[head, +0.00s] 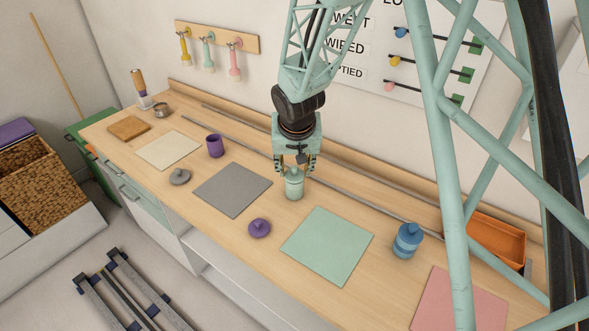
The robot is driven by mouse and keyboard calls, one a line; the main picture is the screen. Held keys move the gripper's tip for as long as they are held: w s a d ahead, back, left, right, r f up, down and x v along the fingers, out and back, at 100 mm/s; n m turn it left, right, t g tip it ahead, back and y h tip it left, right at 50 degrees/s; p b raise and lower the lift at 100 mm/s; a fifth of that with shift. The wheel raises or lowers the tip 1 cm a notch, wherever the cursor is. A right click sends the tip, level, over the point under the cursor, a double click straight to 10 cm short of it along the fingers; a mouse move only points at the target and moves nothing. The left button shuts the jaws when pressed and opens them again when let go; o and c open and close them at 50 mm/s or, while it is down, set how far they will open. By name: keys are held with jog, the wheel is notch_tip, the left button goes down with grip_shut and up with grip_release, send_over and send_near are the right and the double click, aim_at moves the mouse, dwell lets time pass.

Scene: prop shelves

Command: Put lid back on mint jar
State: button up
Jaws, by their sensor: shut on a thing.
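The mint jar (294,190) stands upright on the wooden counter, behind the gap between the grey mat and the mint mat. My gripper (295,168) points straight down over the jar, with its fingers around a mint lid (293,174) at the jar's top. The lid is lined up with the jar's mouth. From this angle I cannot tell whether it is fully seated or just above the rim. The fingers partly hide the lid.
A purple lid (259,228) and a grey lid (180,176) lie on the counter. An open purple jar (215,146) stands at the left, and a lidded blue jar (406,242) at the right. A rail (335,184) runs behind. The mint mat (327,246) is bare.

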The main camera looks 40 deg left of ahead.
dwell(0.3)
jog(key=o, duration=1.3)
jog(key=shift+c, duration=0.2)
jog(key=shift+r, duration=0.2)
jog(key=shift+r+p, duration=1.85)
jog(key=shift+r, duration=1.45)
jog(key=shift+c, duration=0.7)
grip_shut()
jog(key=shift+f+b, duration=1.95)
jog(key=shift+f, duration=0.15)
